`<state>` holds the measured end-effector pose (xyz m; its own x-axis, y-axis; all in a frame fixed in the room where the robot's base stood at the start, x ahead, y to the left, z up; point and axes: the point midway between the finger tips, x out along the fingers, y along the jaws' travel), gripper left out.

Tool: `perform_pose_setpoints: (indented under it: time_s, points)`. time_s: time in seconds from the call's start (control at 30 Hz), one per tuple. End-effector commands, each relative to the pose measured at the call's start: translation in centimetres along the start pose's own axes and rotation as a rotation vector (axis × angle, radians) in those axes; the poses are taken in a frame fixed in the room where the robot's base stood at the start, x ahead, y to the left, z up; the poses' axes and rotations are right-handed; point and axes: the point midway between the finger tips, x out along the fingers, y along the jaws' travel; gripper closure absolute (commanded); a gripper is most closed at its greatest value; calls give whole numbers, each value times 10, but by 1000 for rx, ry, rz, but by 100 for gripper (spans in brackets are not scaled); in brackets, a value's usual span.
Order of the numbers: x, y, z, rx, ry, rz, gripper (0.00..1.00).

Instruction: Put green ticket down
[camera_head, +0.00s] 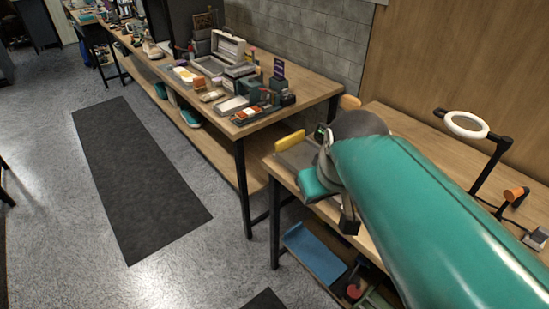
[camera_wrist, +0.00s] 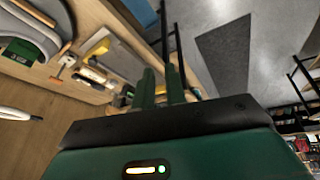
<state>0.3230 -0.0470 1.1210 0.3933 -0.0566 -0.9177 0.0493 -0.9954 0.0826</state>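I cannot make out a green ticket for certain in either view. My gripper (camera_wrist: 161,88) shows in the wrist view as two dark green fingers. They stand a little apart with a narrow gap, and I see nothing clearly held between them. In the head view my arm reaches over the front edge of the near right workbench (camera_head: 400,128), and the fingertips are hidden there. A yellow upright piece (camera_head: 290,141) stands on a grey plate at the bench's left end. It also shows in the wrist view (camera_wrist: 97,48).
A second bench (camera_head: 310,87) to the left holds boxes, cases and small tools. A ring lamp (camera_head: 466,125) stands at the right. A blue tray (camera_head: 314,252) sits on the lower shelf. A dark mat (camera_head: 135,175) lies on the open floor at left.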

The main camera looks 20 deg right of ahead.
Motion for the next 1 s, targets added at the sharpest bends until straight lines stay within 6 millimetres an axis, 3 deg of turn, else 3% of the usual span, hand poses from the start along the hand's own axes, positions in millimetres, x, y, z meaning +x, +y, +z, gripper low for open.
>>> perform_pose_setpoints:
  time_s: [0.1, 0.27, 1.0]
  points:
    - [-5, -31, 19, 31, 53, -25, 87]
    - [-7, -48, 32, 71, 87, -50, 87]
    - [-6, -50, 34, 81, 89, -53, 87]
